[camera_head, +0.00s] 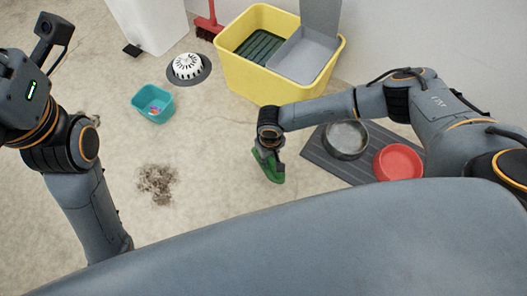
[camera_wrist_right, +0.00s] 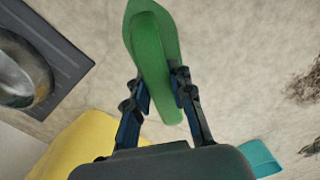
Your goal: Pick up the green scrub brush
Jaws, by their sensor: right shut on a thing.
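The green scrub brush (camera_head: 270,166) is at the end of my right arm in the head view, over the concrete floor. In the right wrist view the brush (camera_wrist_right: 152,58) lies lengthwise between the two fingers, its far end reaching toward the top edge. My right gripper (camera_wrist_right: 161,88) is shut on the brush; in the head view the gripper (camera_head: 268,150) is seen from above and partly covers it. I cannot tell whether the brush touches the floor. My left arm is raised at the left of the head view; its fingers are not visible.
A yellow mop bucket (camera_head: 250,82) stands beyond the right gripper. A teal basin (camera_head: 153,112) and a dirt patch (camera_head: 157,183) are to the left. A dark mat (camera_head: 330,163) with a metal bowl (camera_head: 346,152) and a red bowl (camera_head: 398,162) lies to the right. A white round drain-like object (camera_head: 187,66) is behind.

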